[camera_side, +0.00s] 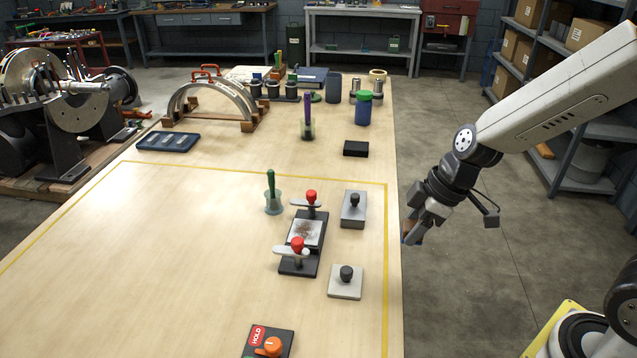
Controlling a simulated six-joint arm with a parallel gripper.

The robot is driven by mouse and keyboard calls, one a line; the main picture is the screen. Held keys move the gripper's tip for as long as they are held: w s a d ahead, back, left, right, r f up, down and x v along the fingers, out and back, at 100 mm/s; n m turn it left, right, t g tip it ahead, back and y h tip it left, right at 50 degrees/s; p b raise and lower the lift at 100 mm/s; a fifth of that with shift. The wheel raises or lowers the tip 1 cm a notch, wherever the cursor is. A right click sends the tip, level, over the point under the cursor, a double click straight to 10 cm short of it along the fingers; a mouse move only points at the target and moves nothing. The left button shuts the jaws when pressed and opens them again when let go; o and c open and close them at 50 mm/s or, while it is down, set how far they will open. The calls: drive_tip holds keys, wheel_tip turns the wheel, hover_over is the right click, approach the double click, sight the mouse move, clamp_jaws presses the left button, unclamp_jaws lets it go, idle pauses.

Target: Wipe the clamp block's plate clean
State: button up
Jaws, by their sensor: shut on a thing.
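The clamp block (290,266) is a dark base near the table's right side, with a red-knobbed clamp at each end. Its pale plate (309,228) lies flat between the clamps and carries a brown smudge. My gripper (413,228) is at the table's right edge, to the right of the clamp block and apart from it. It is shut on a small brownish thing (408,237), mostly hidden by the fingers and too small to identify.
Two grey blocks with black knobs (353,214) (345,287) stand right of the clamp block. A HOLD switch box (268,343) is at the front. The table's left middle is clear.

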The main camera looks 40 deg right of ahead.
drive_tip(key=shift+w, duration=0.15)
drive_tip(key=w+a, duration=0.2)
drive_tip(key=w, duration=0.7)
drive_tip(key=w+a+f, duration=0.1)
drive_tip(key=w+a, duration=0.2)
drive_tip(key=w, duration=0.6)
drive_tip(key=shift+w+a+f, duration=0.3)
drive_tip(key=shift+w+a, duration=0.05)
